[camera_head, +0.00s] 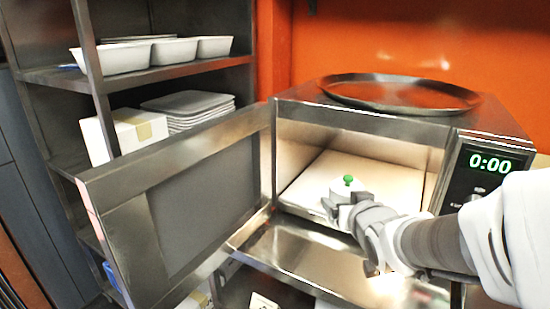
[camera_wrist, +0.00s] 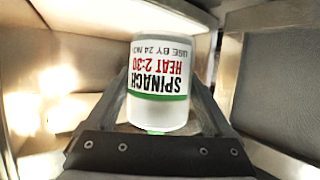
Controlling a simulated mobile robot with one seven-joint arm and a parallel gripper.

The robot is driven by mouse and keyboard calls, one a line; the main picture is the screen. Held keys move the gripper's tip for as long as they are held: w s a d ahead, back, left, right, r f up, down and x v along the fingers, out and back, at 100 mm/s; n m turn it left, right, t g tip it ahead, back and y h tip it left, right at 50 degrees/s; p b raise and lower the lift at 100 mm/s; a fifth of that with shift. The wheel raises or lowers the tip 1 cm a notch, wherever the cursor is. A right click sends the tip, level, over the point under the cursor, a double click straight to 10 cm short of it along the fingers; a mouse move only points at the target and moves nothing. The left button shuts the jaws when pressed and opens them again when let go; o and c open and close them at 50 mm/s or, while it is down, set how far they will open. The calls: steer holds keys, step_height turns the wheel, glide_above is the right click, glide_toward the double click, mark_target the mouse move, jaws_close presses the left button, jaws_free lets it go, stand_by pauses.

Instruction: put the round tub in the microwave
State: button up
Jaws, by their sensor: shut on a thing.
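The round tub (camera_wrist: 158,85) is white with a green band and a label reading "SPINACH HEAT 2:30"; it stands out clearly in the wrist view. My gripper (camera_wrist: 165,110) is shut on it, one finger on each side. In the head view the tub's green knob (camera_head: 348,180) shows above my gripper (camera_head: 345,205), which mostly hides the tub. The tub is at the front of the microwave (camera_head: 310,115) opening. The microwave door (camera_head: 185,195) is swung wide open to the left. I cannot tell whether the tub touches the microwave floor.
A dark round tray (camera_head: 400,93) lies on top of the microwave. The display (camera_head: 489,162) reads 0:00. A steel shelf (camera_head: 170,75) on the left holds white tubs, stacked plates and a box. The microwave's pale floor (camera_head: 385,180) behind the tub looks clear.

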steer(key=shift+w+d+r+p, duration=0.25)
steer(key=shift+w+r+p, duration=0.15)
steer(key=shift+p, duration=0.85)
steer(key=w+d+p, duration=0.1)
steer(key=p, duration=0.2)
steer(key=shift+w, duration=0.1)
steer(key=w+d+p, duration=0.5)
steer(key=w+d, duration=0.4)
steer(key=w, duration=0.5)
steer(key=f+b, duration=0.1)
steer(key=f, duration=0.6)
steer(key=shift+d+f, duration=0.1)
steer(key=shift+d, duration=0.1)
steer(key=shift+w+d+f, duration=0.1)
steer(key=shift+w+f, duration=0.15)
